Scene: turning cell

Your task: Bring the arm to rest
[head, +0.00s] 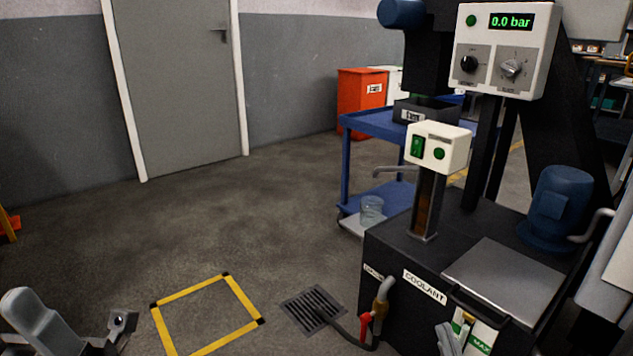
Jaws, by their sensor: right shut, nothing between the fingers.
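My right gripper (447,338) shows at the bottom edge, right of centre, in front of the coolant tank (392,248). Its grey fingers are shut with nothing between them. They are close in the picture to the tank's green and white MAX level label (482,340); I cannot tell whether they touch it. The rest of the right arm is mostly out of view.
A hose with a red-handled valve (366,322) runs from the tank towards a floor drain (313,306). A control panel (505,48) reads 0.0 bar. A blue cart (372,124) stands behind. The yellow-marked square (240,298) and the floor before the door (180,80) are clear.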

